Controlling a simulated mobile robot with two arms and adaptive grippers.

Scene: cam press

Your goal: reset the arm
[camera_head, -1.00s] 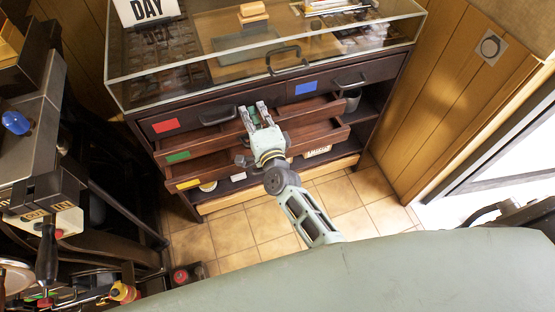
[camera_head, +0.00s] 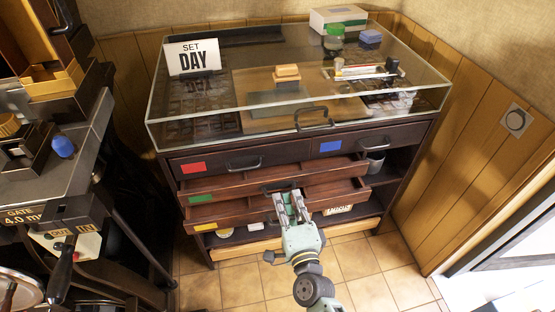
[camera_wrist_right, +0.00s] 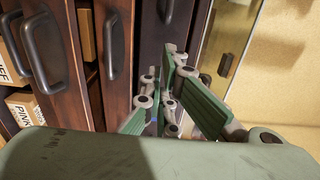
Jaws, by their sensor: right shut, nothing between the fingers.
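My right gripper (camera_head: 289,196) is in front of the lower drawers of a dark wooden cabinet (camera_head: 378,210), with its fingers pointing at the drawer fronts. It is shut with nothing in it. In the right wrist view its green finger links (camera_wrist_right: 165,95) show close to the dark drawer fronts and their handles. I cannot tell whether it touches the cabinet. The drawers with the red label (camera_head: 193,168) and blue label (camera_head: 330,147) look closed. The wide drawers by the green label (camera_head: 200,199) look partly pulled out. My left gripper is not in view.
A grey machine with a blue knob (camera_head: 63,147) and a black lever (camera_head: 61,265) stands at the left. A wood-panelled wall (camera_head: 470,150) is at the right. Tiled floor (camera_head: 245,285) is clear in front.

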